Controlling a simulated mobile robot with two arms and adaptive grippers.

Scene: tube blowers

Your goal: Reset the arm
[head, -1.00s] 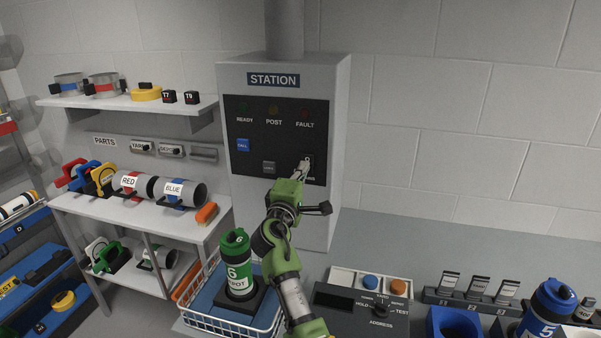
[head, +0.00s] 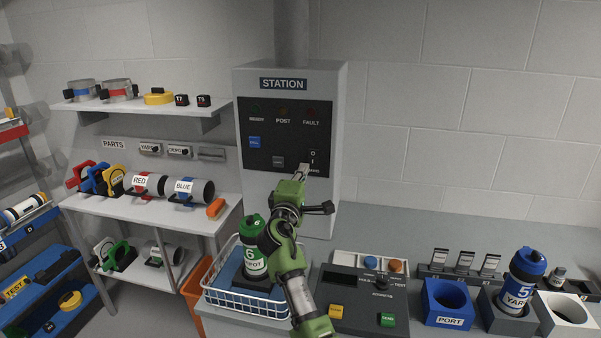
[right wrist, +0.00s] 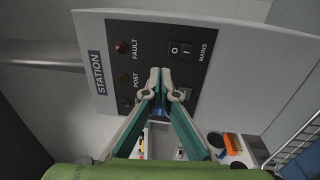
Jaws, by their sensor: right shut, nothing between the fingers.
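My right gripper (head: 302,172) is in front of the lower right of the grey STATION box (head: 335,110). It is shut and empty. In the right wrist view its fingertips (right wrist: 159,72) meet below the black mains rocker switch (right wrist: 181,50), marked O and I. The switch (head: 313,157) also shows in the head view, just above the fingertips. Whether the fingertips touch the panel, I cannot tell. The READY, POST and FAULT lamps (head: 311,110) look dark. My left gripper is not in view.
Below my right arm are a wire basket (head: 245,303) with a green tube carrier (head: 254,262) and a dark control box (head: 350,310). A blue carrier (head: 524,272) and holders stand at right. Shelves with parts (head: 125,103) are at left.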

